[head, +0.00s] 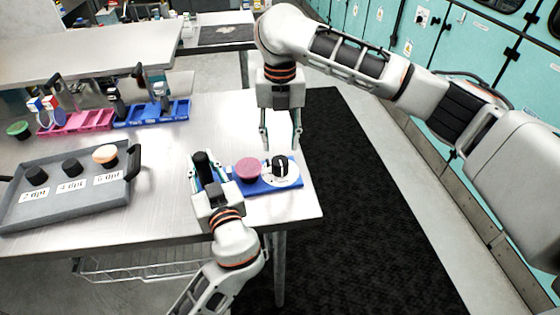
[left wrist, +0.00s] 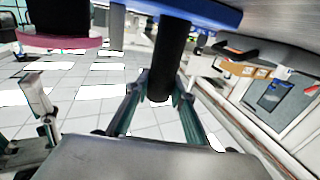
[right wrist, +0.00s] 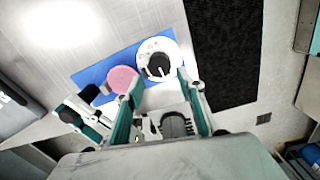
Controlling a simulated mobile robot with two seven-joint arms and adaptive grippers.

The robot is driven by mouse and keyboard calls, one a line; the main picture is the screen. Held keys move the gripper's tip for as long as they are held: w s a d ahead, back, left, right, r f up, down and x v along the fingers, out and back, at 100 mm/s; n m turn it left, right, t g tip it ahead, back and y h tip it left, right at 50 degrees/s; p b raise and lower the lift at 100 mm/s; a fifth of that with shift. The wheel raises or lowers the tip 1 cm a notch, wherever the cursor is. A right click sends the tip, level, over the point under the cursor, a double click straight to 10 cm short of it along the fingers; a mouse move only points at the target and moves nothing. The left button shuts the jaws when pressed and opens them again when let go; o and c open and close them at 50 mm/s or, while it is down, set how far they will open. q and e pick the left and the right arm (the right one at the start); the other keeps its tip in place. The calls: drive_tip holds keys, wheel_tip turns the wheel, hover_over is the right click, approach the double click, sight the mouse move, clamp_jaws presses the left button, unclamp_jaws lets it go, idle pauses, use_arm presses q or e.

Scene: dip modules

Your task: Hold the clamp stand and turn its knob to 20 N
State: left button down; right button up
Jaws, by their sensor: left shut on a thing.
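The clamp stand has a blue base (head: 238,187) near the table's right front corner, with a black upright handle (head: 201,160), a pink disc (head: 249,169) and a white dial (head: 291,180) with a black knob (head: 279,167). My left gripper (head: 205,176) is shut on the black handle, which also shows between its fingers in the left wrist view (left wrist: 168,60). My right gripper (head: 281,141) is open and empty, pointing down above the knob. In the right wrist view the knob (right wrist: 158,67) lies just beyond the fingertips, apart from them. The dial's markings are too small to read.
A grey tray (head: 75,209) with several labelled black and tan knobs stands at the left. Pink (head: 92,121) and blue (head: 135,116) racks are at the back left. A black floor mat (head: 370,220) lies right of the table edge, close to the dial.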

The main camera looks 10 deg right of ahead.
sight(280, 161)
wheel_tip(280, 161, down, 8)
drive_tip(key=shift+r, duration=0.1)
idle(0.4)
drive_tip(key=c, duration=0.8)
